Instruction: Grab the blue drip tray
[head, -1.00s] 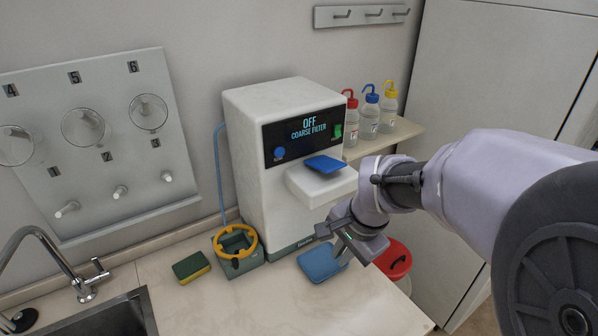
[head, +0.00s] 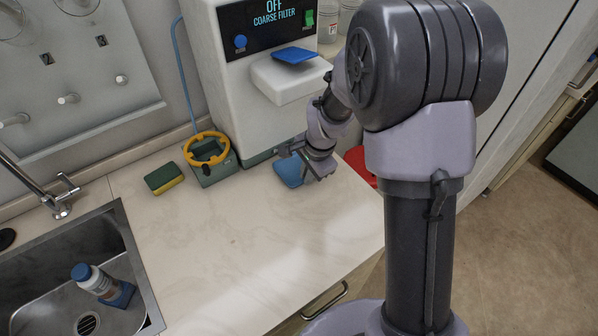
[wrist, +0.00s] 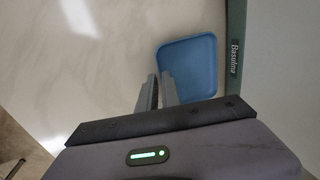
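The blue drip tray (head: 288,171) lies on the counter at the foot of the white machine. In the head view my gripper (head: 306,180) is over its right side and hides part of it. In the wrist view the shallow square tray (wrist: 192,62) is beyond my fingers (wrist: 158,82). The fingers show a narrow gap, with the tray's near left edge close to the gap and the right finger overlapping the tray. I cannot tell whether they touch it. A second blue tray-like piece (head: 295,55) sits on the machine's front ledge.
The white machine (head: 215,75) stands right behind the tray. A green box with a yellow ring (head: 209,175) and a sponge (head: 164,178) are to the left. A red-lidded item (head: 358,165) is to the right. The counter front is clear; a sink (head: 55,250) holds a bottle.

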